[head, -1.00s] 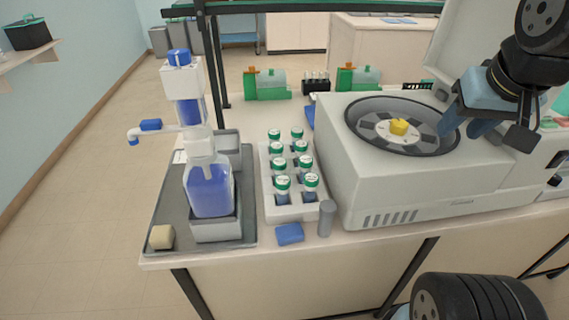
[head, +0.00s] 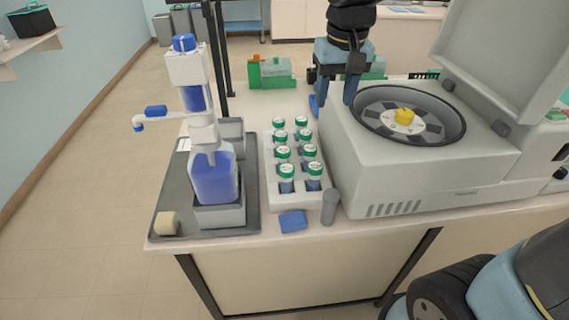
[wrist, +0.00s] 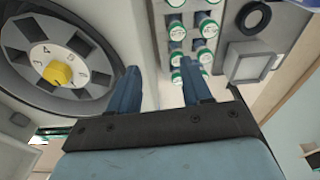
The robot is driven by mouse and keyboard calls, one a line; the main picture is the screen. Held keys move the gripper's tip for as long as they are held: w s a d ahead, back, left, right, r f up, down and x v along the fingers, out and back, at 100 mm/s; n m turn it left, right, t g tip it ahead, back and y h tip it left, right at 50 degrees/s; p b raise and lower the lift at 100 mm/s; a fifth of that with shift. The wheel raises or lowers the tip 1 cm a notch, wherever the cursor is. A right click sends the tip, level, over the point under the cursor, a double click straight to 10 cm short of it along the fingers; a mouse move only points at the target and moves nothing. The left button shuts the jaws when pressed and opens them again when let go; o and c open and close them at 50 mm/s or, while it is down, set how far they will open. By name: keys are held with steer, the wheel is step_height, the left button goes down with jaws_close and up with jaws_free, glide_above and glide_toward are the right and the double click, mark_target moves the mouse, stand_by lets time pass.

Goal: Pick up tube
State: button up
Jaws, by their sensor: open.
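Several tubes with green-and-white caps stand upright in two columns in a white rack (head: 297,201) on the bench. One front tube (head: 315,175) and its neighbour (head: 286,178) show blue labels or contents. In the wrist view, the capped tubes (wrist: 180,75) appear beyond my fingers. My gripper (head: 337,98) is open and empty, fingers pointing down, above the back left edge of the centrifuge, behind and right of the rack. Its two blue fingers also show in the wrist view (wrist: 160,85), apart from the tubes.
The open centrifuge (head: 400,180) with a yellow-knobbed rotor stands right of the rack. A blue bottle dispenser (head: 213,180) stands on a grey tray (head: 175,205) to the left. A blue block (head: 293,221) and a grey cylinder (head: 329,207) lie in front.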

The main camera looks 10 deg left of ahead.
steer(key=n+g, duration=0.1)
steer(key=g, duration=0.1)
glide_above(283, 149)
step_height(283, 149, down, 4)
step_height(283, 149, down, 14)
steer(key=shift+f, duration=0.15)
steer(key=shift+d, duration=0.1)
steer(key=c, duration=0.8)
